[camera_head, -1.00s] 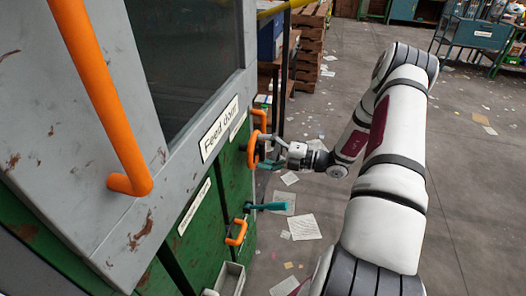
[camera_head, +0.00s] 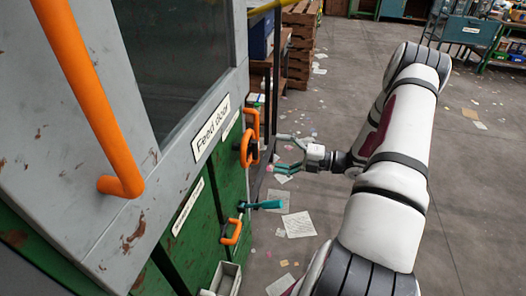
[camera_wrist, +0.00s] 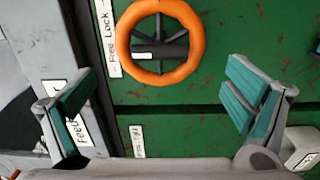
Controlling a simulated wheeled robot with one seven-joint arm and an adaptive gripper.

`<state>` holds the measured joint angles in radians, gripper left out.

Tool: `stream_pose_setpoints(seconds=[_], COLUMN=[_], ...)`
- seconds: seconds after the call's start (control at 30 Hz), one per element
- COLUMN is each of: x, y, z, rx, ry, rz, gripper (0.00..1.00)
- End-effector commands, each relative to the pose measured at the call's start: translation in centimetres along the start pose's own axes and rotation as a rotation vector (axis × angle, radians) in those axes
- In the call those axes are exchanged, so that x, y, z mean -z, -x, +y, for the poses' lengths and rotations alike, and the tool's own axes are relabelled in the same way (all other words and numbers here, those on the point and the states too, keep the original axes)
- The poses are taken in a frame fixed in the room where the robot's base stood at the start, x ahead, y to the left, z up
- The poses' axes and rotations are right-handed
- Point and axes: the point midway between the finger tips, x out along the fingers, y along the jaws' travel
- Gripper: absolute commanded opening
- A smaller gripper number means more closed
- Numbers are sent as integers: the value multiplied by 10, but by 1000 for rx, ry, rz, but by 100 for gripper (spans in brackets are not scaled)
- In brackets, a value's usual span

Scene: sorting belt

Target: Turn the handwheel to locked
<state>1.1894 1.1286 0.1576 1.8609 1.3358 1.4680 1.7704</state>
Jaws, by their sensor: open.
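The handwheel (camera_head: 244,152) is an orange ring on the green front of the machine, below the "Feed door" sign. In the wrist view the handwheel (camera_wrist: 160,78) shows dark spokes and a dark hub, at the upper middle. A white label reading "Free Lock" (camera_wrist: 107,38) is beside its rim. I cannot tell which word the wheel is set to. My gripper (camera_head: 284,153) is to the right of the wheel, apart from it. In the wrist view my gripper (camera_wrist: 160,75) is open and empty, its teal-padded fingers spread wide on either side below the wheel.
Below the wheel, a teal-handled lever (camera_head: 265,204) sticks out from the machine, with a smaller orange handle (camera_head: 233,233) and a grey tray (camera_head: 228,278) under it. A large orange bar handle (camera_head: 88,95) is at the near left. Open floor with scattered papers lies to the right.

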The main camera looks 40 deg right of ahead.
Motion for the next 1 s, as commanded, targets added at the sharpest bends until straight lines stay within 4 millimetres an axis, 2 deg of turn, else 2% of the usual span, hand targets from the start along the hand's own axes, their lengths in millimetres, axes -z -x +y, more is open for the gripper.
stream_pose_setpoints(seconds=[0.1, 0.3, 1.0], x=[0, 0, 0], y=[20, 37, 39], z=[0, 0, 0], rx=[0, -1, -1], ry=[1, 0, 0], rz=[-1, 1, 1], gripper=[96, 96, 96])
